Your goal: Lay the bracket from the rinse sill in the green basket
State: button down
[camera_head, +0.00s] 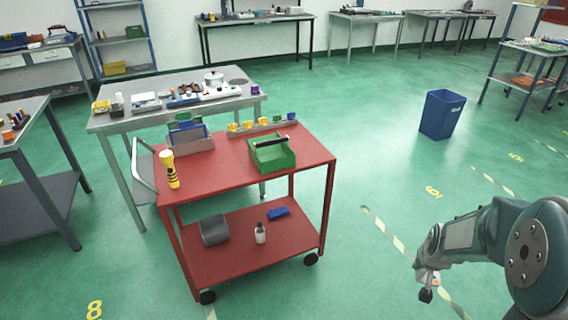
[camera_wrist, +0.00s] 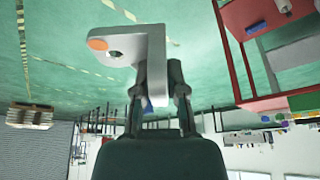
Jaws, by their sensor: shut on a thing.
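The bracket (camera_wrist: 148,45) is a pale grey L-shaped metal piece with a dark hole and an orange round spot. My gripper (camera_wrist: 160,88) is shut on one leg of it in the wrist view. In the head view my gripper (camera_head: 427,272) is at the lower right, above the green floor and well right of the red cart; the bracket is small and unclear there. The green basket (camera_head: 272,160), with a dark bar handle, stands on the cart's top at the right. I cannot pick out the rinse sill.
The red cart (camera_head: 225,181) also carries a yellow-black torch (camera_head: 170,170), a grey bin with blue pieces (camera_head: 192,143) and a rack of yellow and green items (camera_head: 262,126) behind the basket. A blue waste bin (camera_head: 442,114) stands at right. Floor between cart and gripper is clear.

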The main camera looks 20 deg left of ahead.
aim_at(276, 165)
jog(key=i+j+u, duration=0.2)
jog(key=j+u, duration=0.2)
jog(key=i+j+u, duration=0.2)
jog(key=u, duration=0.15)
jog(key=i+j+u, duration=0.25)
jog(key=u, duration=0.15)
